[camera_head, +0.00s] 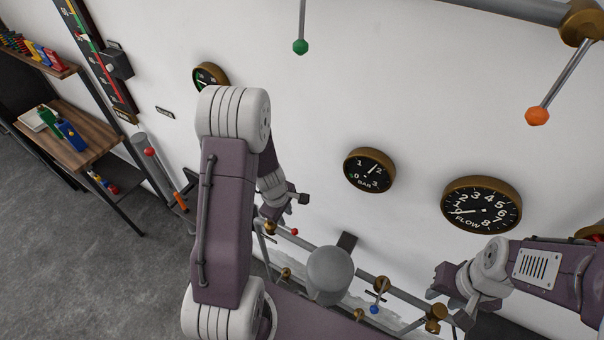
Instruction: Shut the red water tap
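The red water tap has a small red knob (295,232) on a short lever. The lever comes from a brass valve body (270,228) on the low pipe by the wall. The lever points right, roughly along the pipe as seen from here. My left gripper (294,208) is just above the red knob, apart from it in the picture, with its fingers spread and nothing seen between them. My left arm hides part of the wall and pipe beside it. My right gripper (446,308) is at lower right, fingers spread and empty, near the pipe's right end.
A blue-knobbed lever (375,309) hangs farther right on the same pipe, beyond a grey cylinder (330,272). Green (300,47) and orange (537,116) levers hang above. BAR (369,170) and FLOW (481,205) gauges are on the wall. A wooden bench (85,145) stands left.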

